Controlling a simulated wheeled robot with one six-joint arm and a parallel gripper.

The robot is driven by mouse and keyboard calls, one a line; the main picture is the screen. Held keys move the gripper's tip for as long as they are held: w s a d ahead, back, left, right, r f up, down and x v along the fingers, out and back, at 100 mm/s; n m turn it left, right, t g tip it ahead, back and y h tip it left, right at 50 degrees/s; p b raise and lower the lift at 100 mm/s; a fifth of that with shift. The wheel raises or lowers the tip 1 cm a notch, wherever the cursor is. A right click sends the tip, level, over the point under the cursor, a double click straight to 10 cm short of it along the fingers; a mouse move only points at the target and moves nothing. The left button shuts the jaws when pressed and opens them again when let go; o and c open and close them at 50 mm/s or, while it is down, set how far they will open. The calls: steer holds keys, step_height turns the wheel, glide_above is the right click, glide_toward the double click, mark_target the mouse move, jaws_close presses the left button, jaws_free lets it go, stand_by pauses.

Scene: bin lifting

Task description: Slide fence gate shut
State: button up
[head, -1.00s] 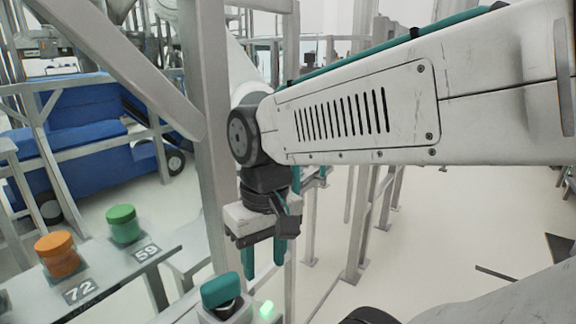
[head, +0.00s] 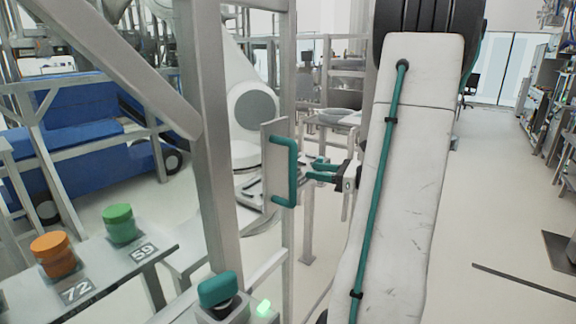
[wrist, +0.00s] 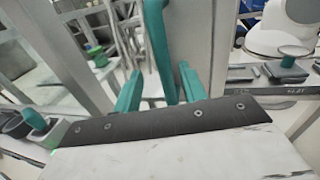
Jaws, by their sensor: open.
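The gate's teal handle (head: 293,172) is a vertical C-shaped bar on a pale upright plate (head: 268,165), right of a thick grey post. My gripper (head: 310,168) is just right of the handle, its teal fingers apart and pointing left at the bar. A small gap seems to show between fingertips and bar. In the wrist view the handle (wrist: 160,45) runs upright between the two fingers of my gripper (wrist: 158,85); I cannot tell whether either finger touches it. Most of the gate panel is hard to make out.
A grey post (head: 205,130) with a diagonal brace stands left of the handle. Open floor lies to the right.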

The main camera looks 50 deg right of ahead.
mark_target(293, 164)
steer(key=x, duration=0.8)
steer(key=shift+d+r, duration=0.15)
steer(key=shift+r, duration=0.2)
jaws_close()
